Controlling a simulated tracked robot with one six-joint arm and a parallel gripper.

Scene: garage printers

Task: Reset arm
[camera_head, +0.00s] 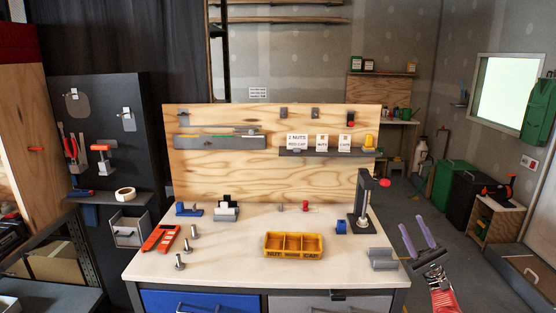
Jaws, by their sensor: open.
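My gripper (417,237) is at the lower right, with purple fingers apart and nothing between them. It is off the right end of the workbench (220,259), in front of the grey floor, and touches nothing that I can see. My arm, in red and black, comes up from the bottom edge below it. The workbench holds a yellow tray (293,256) with compartments near its front. Several upright bolts (180,262) stand at its left. A black press-like stand (362,205) with a red knob is at its right rear.
A grey block (382,259) sits at the bench's right corner, close to my gripper. An orange part (160,238) lies at the left. A wooden back panel (225,164) rises behind the bench. Green and black bins (455,190) stand further back at the right; floor between is clear.

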